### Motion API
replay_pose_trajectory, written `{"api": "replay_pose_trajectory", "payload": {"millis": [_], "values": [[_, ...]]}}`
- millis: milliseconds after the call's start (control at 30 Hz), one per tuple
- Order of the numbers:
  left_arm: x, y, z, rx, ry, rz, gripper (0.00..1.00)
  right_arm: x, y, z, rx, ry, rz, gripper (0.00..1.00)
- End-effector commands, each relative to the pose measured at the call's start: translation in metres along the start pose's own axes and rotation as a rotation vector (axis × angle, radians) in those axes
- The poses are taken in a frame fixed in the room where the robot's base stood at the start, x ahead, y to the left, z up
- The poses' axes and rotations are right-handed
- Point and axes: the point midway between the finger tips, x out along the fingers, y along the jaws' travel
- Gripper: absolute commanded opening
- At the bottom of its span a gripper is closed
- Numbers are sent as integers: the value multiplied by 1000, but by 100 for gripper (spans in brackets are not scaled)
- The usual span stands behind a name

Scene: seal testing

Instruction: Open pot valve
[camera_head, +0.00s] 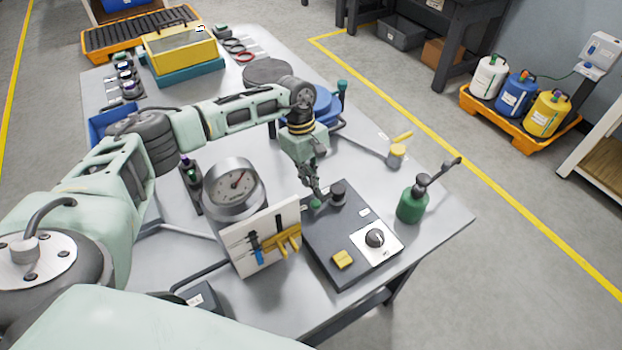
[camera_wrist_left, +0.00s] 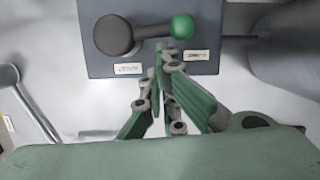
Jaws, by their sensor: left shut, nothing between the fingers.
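The valve has a dark round hub (camera_head: 338,190) on a dark panel box (camera_head: 325,238). A lever with a green ball end (camera_head: 316,204) runs from the hub. In the left wrist view the hub (camera_wrist_left: 117,36) is left of the green ball (camera_wrist_left: 183,27), joined by a dark lever, with a small label plate below each. My left gripper (camera_head: 317,193) points down at the lever, right by the green ball. Its fingertips (camera_wrist_left: 164,54) are together and empty, just below the lever in the wrist view. I cannot tell whether they touch it. My right gripper is not in view.
A round gauge (camera_head: 233,190) and a white board (camera_head: 240,240) with blue and yellow parts stand left of the panel. The panel also has a rotary knob (camera_head: 375,238) and a yellow button (camera_head: 343,260). A green bottle (camera_head: 412,204) stands to the right.

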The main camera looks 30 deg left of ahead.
Motion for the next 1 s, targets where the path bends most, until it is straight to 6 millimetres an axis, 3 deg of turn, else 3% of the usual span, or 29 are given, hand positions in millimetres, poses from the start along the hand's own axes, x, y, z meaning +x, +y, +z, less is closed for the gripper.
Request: {"api": "replay_pose_trajectory", "payload": {"millis": [1000], "values": [[2, -10, 9, -184, -1, 48, 0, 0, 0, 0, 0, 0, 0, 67]]}}
